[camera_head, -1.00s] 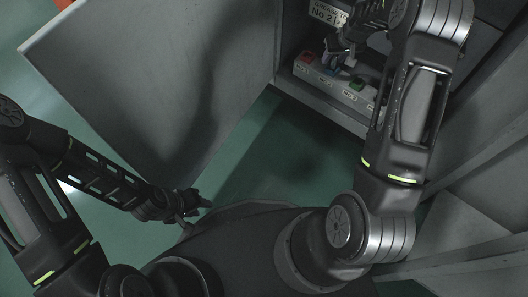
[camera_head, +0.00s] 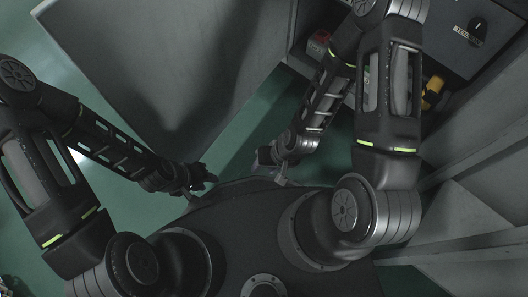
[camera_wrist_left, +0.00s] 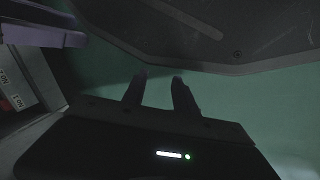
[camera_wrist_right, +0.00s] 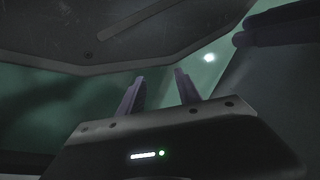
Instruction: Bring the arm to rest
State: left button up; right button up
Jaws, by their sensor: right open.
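My left gripper (camera_head: 207,176) is at the front of my base in the head view, with nothing seen in it. In the left wrist view its two fingers (camera_wrist_left: 158,88) stand apart over the green floor. My right gripper (camera_head: 262,164) is just right of the left one in the head view, also near the front of my base. In the right wrist view its fingers (camera_wrist_right: 157,82) are apart with nothing between them. The two grippers do not touch.
A grey cabinet door (camera_head: 160,70) stands open at the upper left. The cabinet (camera_head: 475,30) with a black knob is at the upper right. A red button (camera_head: 319,40) and a yellow item (camera_head: 433,90) show there. Green floor (camera_head: 235,135) lies between.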

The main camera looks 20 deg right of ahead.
pick_arm(q)
notch_tip(320, 180, up, 31)
jog(key=s+d+p, duration=0.1)
jog(key=s+p, duration=0.1)
jog(key=p, duration=2.8)
jog(key=shift+d+f+g+p, duration=0.15)
jog(key=shift+d+g+p, duration=0.15)
jog(key=shift+d, duration=0.1)
pick_arm(e)
notch_tip(320, 180, up, 31)
jog(key=s+a, duration=0.1)
jog(key=s, duration=0.1)
jog(key=shift+a+f+g, duration=0.15)
jog(key=shift+a+g, duration=0.15)
jog(key=shift+a, duration=0.1)
pick_arm(q)
jog(key=shift+s, duration=0.1)
pick_arm(e)
jog(key=shift+c, duration=0.5)
